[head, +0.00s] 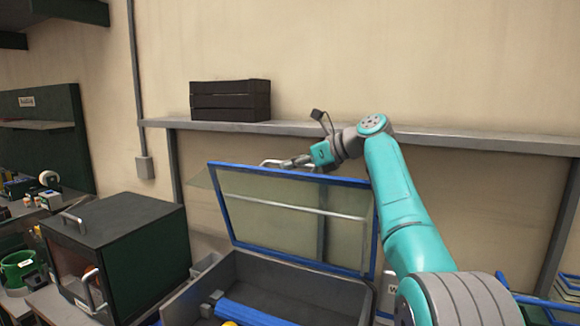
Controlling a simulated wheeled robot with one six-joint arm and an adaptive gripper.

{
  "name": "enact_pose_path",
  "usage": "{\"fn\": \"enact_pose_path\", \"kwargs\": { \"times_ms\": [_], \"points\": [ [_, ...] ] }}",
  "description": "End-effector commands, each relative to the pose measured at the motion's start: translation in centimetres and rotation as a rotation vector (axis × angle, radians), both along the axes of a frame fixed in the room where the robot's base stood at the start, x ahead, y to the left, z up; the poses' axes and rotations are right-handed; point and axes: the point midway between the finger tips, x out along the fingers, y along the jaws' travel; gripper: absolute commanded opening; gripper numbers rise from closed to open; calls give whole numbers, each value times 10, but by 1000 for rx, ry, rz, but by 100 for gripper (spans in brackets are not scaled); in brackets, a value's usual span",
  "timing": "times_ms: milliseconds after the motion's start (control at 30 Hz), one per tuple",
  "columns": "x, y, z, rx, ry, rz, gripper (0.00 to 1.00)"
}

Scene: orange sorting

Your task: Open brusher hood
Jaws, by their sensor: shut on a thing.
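The brusher hood (285,207) is a clear panel in a blue frame with a grey crossbar. It stands raised and steeply tilted at the back of the grey brusher box (270,277). My gripper (288,163) is at the hood's top edge, shut on the hood's metal handle. The fingertips are small in the head view, and the far side of the grip is hidden. Inside the open box lies a blue roller (250,313), with part of a yellow-orange thing (229,323) at the bottom picture edge.
A dark cabinet with a handle (125,240) stands left of the brusher. A wall shelf (440,138) with a black crate (230,101) runs behind my arm. Blue rails (545,303) stand at the right. Shelves with small items are at the far left.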

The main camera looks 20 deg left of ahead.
Motion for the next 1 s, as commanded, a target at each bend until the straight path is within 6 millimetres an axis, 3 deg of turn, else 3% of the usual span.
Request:
{"fn": "enact_pose_path", "kwargs": {
  "times_ms": [500,533,600,1000],
  "points": [
    [2,0,-4,-4,10,-1,0],
    [2,0,-4,-4,10,-1,21],
    [1,0,-4,-3,10,-1,39],
    [1,-5,0,-1,6,-1,39]
  ]
}}
